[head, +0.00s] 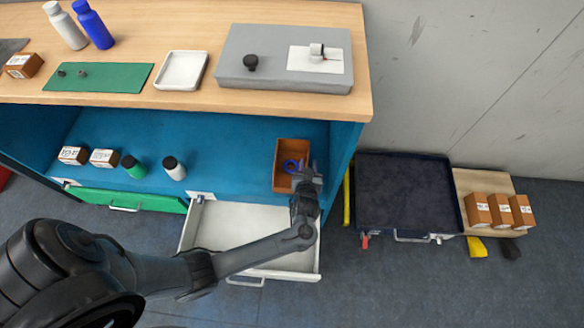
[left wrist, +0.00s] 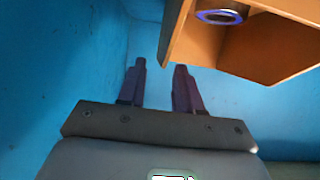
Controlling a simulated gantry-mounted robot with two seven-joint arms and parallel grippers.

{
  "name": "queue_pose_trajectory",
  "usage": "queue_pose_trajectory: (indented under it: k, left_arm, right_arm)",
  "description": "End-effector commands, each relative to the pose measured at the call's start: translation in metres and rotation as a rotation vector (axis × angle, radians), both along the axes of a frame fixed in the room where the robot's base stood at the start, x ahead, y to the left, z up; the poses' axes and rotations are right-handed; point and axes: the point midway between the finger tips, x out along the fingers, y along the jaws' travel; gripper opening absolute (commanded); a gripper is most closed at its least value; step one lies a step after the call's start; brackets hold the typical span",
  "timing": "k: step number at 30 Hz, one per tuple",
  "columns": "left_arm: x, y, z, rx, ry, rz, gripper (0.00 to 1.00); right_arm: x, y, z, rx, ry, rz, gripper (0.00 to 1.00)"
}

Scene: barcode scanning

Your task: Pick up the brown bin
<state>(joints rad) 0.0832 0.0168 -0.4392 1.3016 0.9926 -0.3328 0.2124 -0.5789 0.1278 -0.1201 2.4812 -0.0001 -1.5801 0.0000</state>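The brown bin (head: 292,147) stands on the blue shelf under the wooden counter, near the shelf's right end. A blue ring-like item (head: 290,167) lies inside it. My left gripper (head: 307,172) is at the bin's near right side and covers part of it. In the left wrist view, the bin (left wrist: 245,50) fills the upper right, with the blue-rimmed item (left wrist: 220,17) in it. The left gripper's fingers (left wrist: 160,80) are apart with nothing visible between them, and the bin's corner is just beyond the fingertips. I cannot tell whether they touch. My right gripper is not in view.
An open white drawer (head: 225,230) lies below the shelf. The blue side wall (head: 343,150) is close to the bin's right. Small bottles (head: 174,169) and boxes (head: 104,158) stand farther left on the shelf. The shelf between them and the bin is clear.

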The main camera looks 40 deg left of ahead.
Motion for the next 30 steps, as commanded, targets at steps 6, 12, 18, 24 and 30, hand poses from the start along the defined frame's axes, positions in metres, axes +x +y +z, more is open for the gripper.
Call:
queue_pose_trajectory:
  k: [6,12,18,24,30]
  left_arm:
    - [0.02,0.013,-0.018,0.002,-0.001,-0.001,0.34]
    - [0.03,0.021,-0.02,0.0,0.0,0.0,0.34]
    - [0.03,0.021,-0.019,-0.001,0.001,-0.001,0.31]
    - [0.029,0.02,-0.019,-0.001,0.001,-0.001,0.0]
    - [0.029,0.021,-0.019,-0.001,0.001,0.0,0.0]
  right_arm:
    - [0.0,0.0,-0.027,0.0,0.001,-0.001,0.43]
    - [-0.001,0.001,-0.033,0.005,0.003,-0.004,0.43]
    - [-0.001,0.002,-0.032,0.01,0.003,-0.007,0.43]
    - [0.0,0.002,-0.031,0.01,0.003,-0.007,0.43]
    - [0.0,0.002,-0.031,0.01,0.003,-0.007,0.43]
